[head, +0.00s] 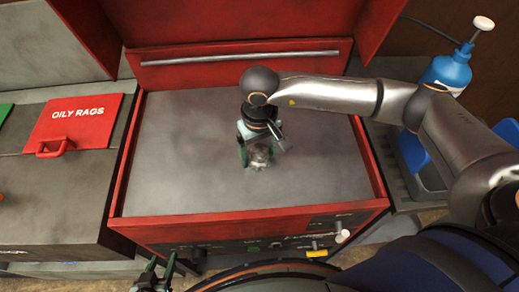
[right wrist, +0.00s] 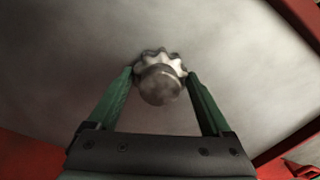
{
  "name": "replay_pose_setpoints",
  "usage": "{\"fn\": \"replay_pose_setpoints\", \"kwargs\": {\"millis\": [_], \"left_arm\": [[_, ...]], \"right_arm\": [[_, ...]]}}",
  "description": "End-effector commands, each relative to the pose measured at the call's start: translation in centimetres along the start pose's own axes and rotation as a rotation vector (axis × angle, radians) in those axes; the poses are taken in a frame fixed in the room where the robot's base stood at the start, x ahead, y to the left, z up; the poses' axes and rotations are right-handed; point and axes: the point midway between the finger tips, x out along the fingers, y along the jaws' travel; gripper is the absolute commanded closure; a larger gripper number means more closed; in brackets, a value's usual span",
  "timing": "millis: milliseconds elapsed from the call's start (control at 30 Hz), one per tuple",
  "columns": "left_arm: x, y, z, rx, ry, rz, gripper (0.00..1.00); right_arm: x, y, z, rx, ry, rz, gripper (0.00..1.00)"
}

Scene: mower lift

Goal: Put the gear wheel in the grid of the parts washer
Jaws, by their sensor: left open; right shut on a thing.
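The gear wheel (head: 258,158) is a small grey metal toothed wheel with a round hub. My right gripper (head: 257,152) is shut on it, over the middle of the parts washer. In the right wrist view the gear wheel (right wrist: 160,82) sits between the green fingertips of this gripper (right wrist: 160,80). I cannot tell whether the gear wheel touches the grey surface below. The parts washer (head: 185,228) is a red box with a raised lid and a plain grey inside (head: 180,155); no grid bars can be made out. My left gripper (head: 155,275) is open and empty, in front of the washer.
A bin with a red "OILY RAGS" lid (head: 80,122) stands left of the washer. A blue pump bottle (head: 450,70) stands at the back right. The washer's red rim surrounds the grey inside, which is bare around my right gripper.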

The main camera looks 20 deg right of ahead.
Motion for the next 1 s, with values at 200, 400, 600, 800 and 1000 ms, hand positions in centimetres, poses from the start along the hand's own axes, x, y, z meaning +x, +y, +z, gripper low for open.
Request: {"fn": "replay_pose_setpoints", "kwargs": {"millis": [200,400,600,800,1000], "left_arm": [[0.3,0.0,0.3,0.000,0.000,0.000,0.50],[0.3,0.0,0.3,-0.001,0.000,0.000,0.50],[0.3,0.0,0.3,-0.001,0.000,0.000,0.50],[0.0,0.0,0.0,-0.001,0.001,0.000,0.50],[0.5,0.0,0.5,-0.001,0.002,0.000,0.50]], "right_arm": [[0.3,0.0,0.0,0.000,0.002,-0.001,0.96],[0.3,0.0,0.0,0.000,0.000,0.000,0.01],[0.2,0.0,0.0,0.000,0.000,0.000,0.00],[-0.6,0.0,-0.1,0.000,0.003,-0.001,0.00],[-4.6,0.0,-0.1,-0.001,0.007,0.000,0.00]]}}
